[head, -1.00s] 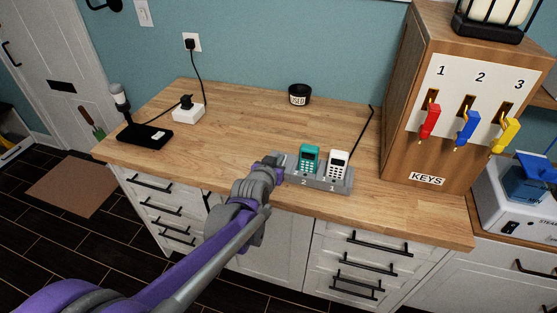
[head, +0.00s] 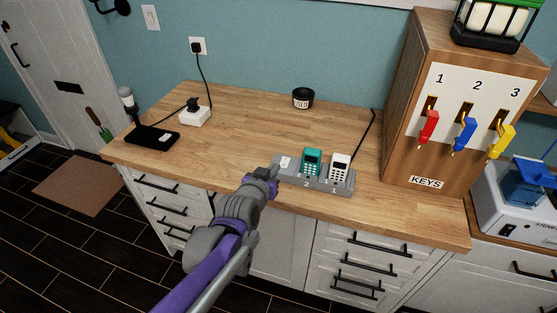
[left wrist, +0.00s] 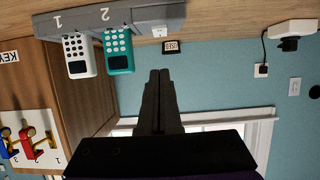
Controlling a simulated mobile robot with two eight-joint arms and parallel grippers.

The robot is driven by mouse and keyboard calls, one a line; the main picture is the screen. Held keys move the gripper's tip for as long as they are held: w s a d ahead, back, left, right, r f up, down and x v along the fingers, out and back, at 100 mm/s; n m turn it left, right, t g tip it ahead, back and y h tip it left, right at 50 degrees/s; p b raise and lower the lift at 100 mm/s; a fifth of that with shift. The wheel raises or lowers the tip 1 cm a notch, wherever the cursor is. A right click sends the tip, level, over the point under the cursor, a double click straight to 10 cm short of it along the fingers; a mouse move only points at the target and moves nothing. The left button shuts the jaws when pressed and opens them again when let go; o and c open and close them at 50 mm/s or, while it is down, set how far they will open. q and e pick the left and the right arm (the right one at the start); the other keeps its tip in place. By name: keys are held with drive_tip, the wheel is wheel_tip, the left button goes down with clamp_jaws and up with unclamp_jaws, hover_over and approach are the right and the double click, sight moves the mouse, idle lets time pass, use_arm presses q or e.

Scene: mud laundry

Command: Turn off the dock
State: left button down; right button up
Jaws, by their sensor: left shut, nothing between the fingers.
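The grey dock (head: 318,182) lies on the wooden counter. It holds a teal handset (head: 312,162) in slot 2 and a white handset (head: 340,167) in slot 1. A small white switch (head: 286,163) is on its left end; which way it is set is too small to tell. My left gripper (head: 273,174) is shut and empty, just in front of and left of the dock's left end. In the left wrist view, which is upside down, the shut fingers (left wrist: 159,74) are apart from the dock (left wrist: 115,20) and its switch (left wrist: 159,31). My right gripper is out of view.
A key cabinet (head: 427,183) with red, blue and yellow keys stands to the right. A white power adapter (head: 194,117) and a black pad (head: 152,138) are at the left. The counter between is clear.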

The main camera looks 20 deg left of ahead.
use_arm(q)
drive_tip(key=shift+f+v, duration=0.2)
drive_tip(key=shift+v, duration=0.85)
drive_tip(key=s+f+g, duration=0.4)
drive_tip(key=s+f, duration=0.1)
drive_tip(key=s, duration=0.7)
drive_tip(key=s+f+g, duration=0.4)
drive_tip(key=s+f, duration=0.2)
drive_tip(key=s, duration=0.6)
drive_tip(key=shift+s+a+f, duration=0.25)
drive_tip(key=shift+s+f, duration=0.05)
drive_tip(key=shift+f, duration=0.05)
